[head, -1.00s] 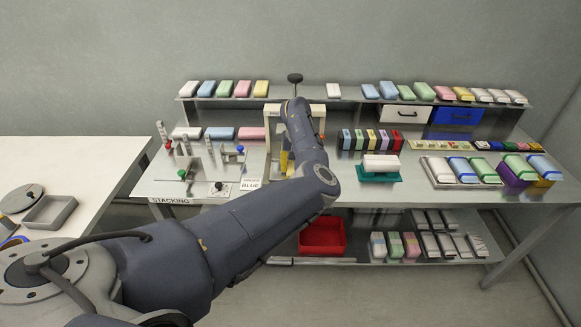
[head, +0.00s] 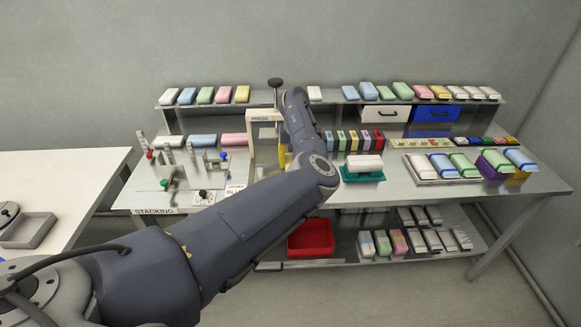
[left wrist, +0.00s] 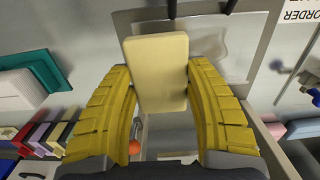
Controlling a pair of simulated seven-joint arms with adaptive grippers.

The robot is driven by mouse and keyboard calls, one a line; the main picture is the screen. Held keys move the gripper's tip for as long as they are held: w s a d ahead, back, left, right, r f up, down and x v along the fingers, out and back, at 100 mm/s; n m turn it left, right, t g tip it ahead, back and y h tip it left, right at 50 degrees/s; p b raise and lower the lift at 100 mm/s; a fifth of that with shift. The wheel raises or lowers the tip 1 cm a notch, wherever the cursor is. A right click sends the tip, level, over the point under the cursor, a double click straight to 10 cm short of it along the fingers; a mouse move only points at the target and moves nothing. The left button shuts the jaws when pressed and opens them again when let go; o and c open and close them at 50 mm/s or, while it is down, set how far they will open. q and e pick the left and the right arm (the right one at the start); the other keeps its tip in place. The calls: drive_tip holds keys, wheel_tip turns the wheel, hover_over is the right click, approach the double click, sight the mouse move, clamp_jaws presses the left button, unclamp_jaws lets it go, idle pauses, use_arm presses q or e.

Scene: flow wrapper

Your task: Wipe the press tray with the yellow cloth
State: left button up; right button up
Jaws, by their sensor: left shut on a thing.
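The press (head: 262,116) is a pale frame with a dark knob on top, left of centre on the metal table in the head view. My left arm reaches to its right side, and my left gripper is mostly hidden behind the arm there. In the left wrist view my left gripper (left wrist: 162,80) has its yellow fingers shut on the yellow cloth (left wrist: 160,72), a pale yellow block shape. A grey metal plate (left wrist: 228,50), apparently the press tray, lies beyond the cloth; I cannot tell whether they touch. My right gripper is not in view.
A teal dish (head: 363,177) with a white block stands right of the press. Small coloured boxes (head: 354,140) stand in a row behind it. Posts and knobs (head: 190,160) stand on the left. A red bin (head: 311,239) sits on the lower shelf.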

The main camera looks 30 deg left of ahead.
use_arm(q)
drive_tip(key=shift+r, duration=1.8)
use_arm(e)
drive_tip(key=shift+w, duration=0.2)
use_arm(q)
drive_tip(key=shift+s+d, duration=0.1)
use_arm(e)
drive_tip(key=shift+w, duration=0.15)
use_arm(q)
drive_tip(key=shift+f, duration=0.15)
